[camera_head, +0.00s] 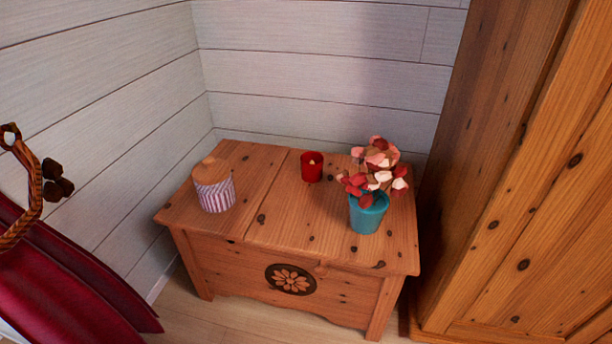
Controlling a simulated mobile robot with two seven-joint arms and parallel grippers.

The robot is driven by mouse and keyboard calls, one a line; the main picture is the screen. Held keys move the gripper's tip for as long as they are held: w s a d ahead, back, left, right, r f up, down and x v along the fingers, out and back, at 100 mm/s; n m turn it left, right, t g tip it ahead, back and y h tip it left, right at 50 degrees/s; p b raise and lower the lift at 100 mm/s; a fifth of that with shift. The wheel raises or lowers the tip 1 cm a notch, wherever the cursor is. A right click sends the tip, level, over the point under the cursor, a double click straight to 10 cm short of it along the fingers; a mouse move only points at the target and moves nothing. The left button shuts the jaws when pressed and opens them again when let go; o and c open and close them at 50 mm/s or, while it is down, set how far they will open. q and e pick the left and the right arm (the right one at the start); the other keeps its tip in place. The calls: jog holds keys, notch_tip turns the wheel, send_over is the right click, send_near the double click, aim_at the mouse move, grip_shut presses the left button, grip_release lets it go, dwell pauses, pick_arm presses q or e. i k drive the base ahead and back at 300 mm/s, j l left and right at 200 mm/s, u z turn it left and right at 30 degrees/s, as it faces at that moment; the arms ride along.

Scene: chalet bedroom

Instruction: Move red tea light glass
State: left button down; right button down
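The red tea light glass (311,167) stands upright on the wooden chest (284,208), near its back edge and close to the middle. A small pale candle shows inside the glass. It stands apart from the other things on the chest top. Neither my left gripper nor my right gripper shows in the head view.
A striped jar with a wooden lid (214,187) stands on the chest's left. A teal flower pot (367,214) with red and pink flowers stands right of the glass. A tall wooden wardrobe (530,190) borders the right; dark red fabric (65,280) hangs left.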

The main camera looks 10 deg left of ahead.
aim_at(311, 173)
jog(key=i+j+z, duration=0.25)
jog(key=i+z, duration=0.15)
jog(key=i+j+z, duration=0.45)
jog(key=k+l, duration=0.05)
jog(key=l, duration=0.05)
